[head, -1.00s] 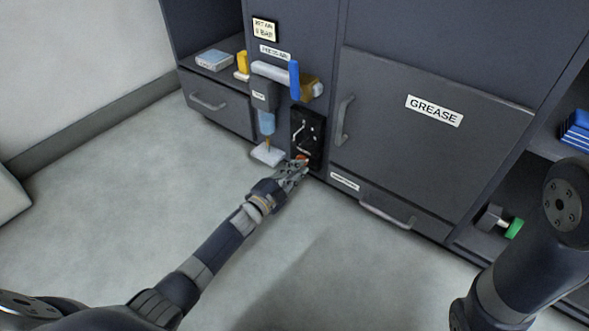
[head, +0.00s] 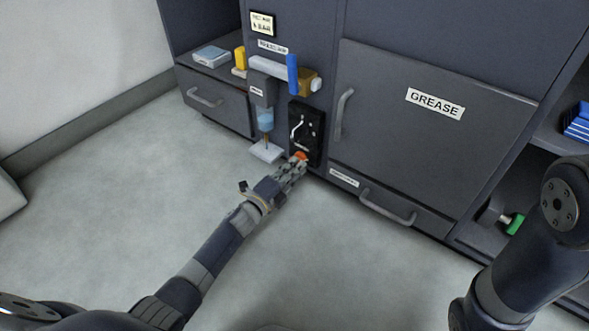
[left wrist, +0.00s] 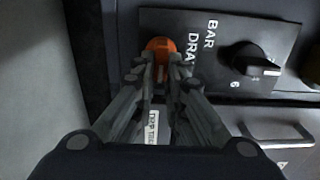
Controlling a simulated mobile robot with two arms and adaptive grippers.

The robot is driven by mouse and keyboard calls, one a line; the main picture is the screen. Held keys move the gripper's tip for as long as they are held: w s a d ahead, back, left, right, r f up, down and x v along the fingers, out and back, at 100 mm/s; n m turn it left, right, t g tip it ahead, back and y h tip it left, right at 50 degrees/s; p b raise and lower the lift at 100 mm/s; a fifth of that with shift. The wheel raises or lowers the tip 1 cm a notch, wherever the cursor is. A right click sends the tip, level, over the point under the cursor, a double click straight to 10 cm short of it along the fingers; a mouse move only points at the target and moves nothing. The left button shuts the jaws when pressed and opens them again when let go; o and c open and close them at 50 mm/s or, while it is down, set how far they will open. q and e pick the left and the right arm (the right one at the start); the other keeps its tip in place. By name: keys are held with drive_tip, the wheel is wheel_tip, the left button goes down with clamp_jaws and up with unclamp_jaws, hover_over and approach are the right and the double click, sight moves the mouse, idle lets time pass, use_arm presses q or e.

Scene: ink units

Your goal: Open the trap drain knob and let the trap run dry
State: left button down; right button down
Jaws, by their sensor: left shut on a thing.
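The orange drain knob (head: 301,156) sits at the bottom of the black panel (head: 318,140), low on the cabinet front. It also shows in the left wrist view (left wrist: 161,45), beside white lettering that starts "DRA". My left gripper (head: 294,168) is shut on the orange knob, its fingers hiding part of it. The trap (head: 265,118) is a clear bluish bowl under a grey body, left of the panel. A brassy tip points down from it at a pale pad or tray (head: 266,152) on the floor. My right gripper is out of view.
A black knob (left wrist: 253,62) marked "BAR" and "6" is on the same panel. A blue lever (head: 292,73) juts out above. The GREASE door (head: 430,135) and a drawer handle (head: 388,207) are to the right. The floor in front is clear.

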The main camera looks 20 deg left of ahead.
use_arm(q)
drive_tip(key=shift+f, duration=0.1)
drive_tip(key=c, duration=1.6)
unclamp_jaws()
drive_tip(key=shift+c, duration=0.2)
drive_tip(key=shift+s, duration=0.1)
drive_tip(key=v, duration=1.2)
